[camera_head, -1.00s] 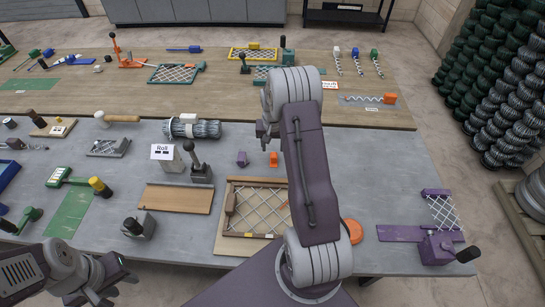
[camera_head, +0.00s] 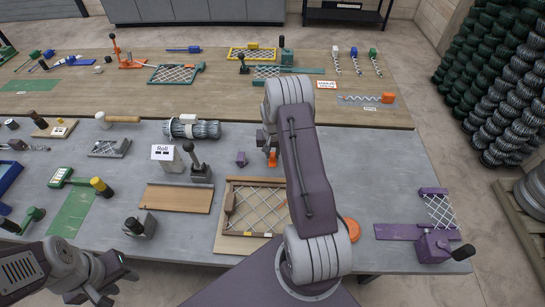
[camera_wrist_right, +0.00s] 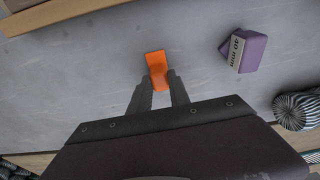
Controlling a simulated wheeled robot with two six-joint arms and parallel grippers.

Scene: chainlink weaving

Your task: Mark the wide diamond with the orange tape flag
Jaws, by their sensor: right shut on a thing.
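The orange tape flag (camera_head: 273,159) stands on the grey bench, right of the small purple block. In the right wrist view the flag (camera_wrist_right: 155,63) sits between the dark fingertips of my right gripper (camera_wrist_right: 158,88), which is shut on it. In the head view my right gripper (camera_head: 269,149) is partly hidden by my own arm. The mesh panel (camera_head: 262,208) lies in a wooden frame below the flag, its right side covered by my arm; I cannot single out the wide diamond. My left gripper (camera_head: 101,293) hangs at the lower left, apart from these things; its opening is unclear.
A small purple block (camera_head: 241,158) stands left of the flag; its label in the wrist view reads "40 mm" (camera_wrist_right: 237,53). A lever tool (camera_head: 199,168) and a "Roll" sign (camera_head: 163,152) stand further left. An orange round thing (camera_head: 352,229) lies right of the frame.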

